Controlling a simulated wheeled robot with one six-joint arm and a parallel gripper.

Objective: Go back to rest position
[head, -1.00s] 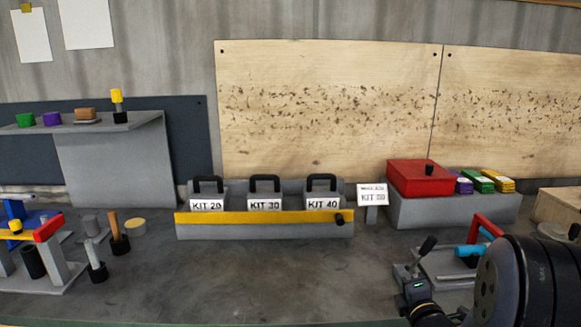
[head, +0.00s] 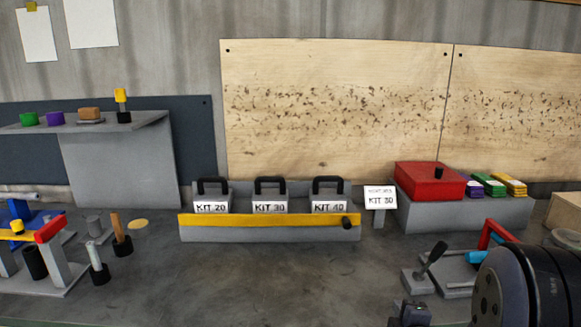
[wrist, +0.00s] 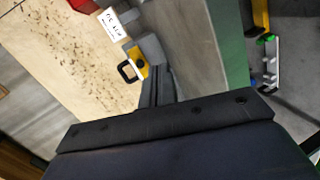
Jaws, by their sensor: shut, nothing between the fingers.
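My gripper (head: 410,313) shows only in part at the bottom edge of the head view, in front of the small black lever (head: 431,260) on its grey base. My dark arm link fills the lower right corner. In the wrist view my gripper fingers (wrist: 156,85) are together with nothing between them, held above the bench. They overlap the grey end of the kit rack, though contact cannot be told.
The kit rack (head: 270,228) holds cases KIT 20, KIT 30 and KIT 40. A KIT 30 sign (head: 380,197) and red box (head: 430,181) stand to its right. A red-handled fixture (head: 490,236) is beside my arm. The bench's front middle (head: 240,285) is clear.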

